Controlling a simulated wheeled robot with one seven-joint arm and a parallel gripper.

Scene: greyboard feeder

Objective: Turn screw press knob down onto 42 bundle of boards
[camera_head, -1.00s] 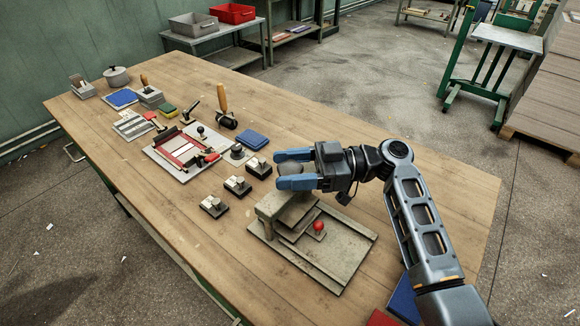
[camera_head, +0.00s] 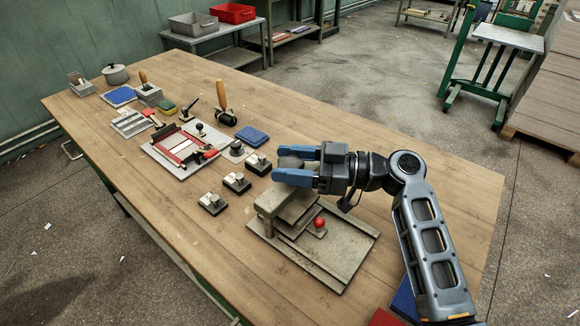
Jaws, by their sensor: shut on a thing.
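The screw press (camera_head: 345,246) is a grey-green metal stand with a flat base plate, near the right end of the wooden table. Its dark round knob (camera_head: 291,161) sits on top of the press head (camera_head: 270,202). My gripper (camera_head: 290,165) reaches in from the right with its blue fingers on either side of the knob and is shut on it. The knob is partly hidden by the fingers. Flat plates show beside the head, but I cannot tell whether a bundle of boards lies under it. A small red ball (camera_head: 319,222) stands on a low block beside them.
Several small black-and-white blocks (camera_head: 237,182) stand left of the press. A red-framed jig (camera_head: 183,147), blue pads (camera_head: 252,136) and hand tools lie farther left. A blue item (camera_head: 405,300) and a red one (camera_head: 384,318) are at the front edge.

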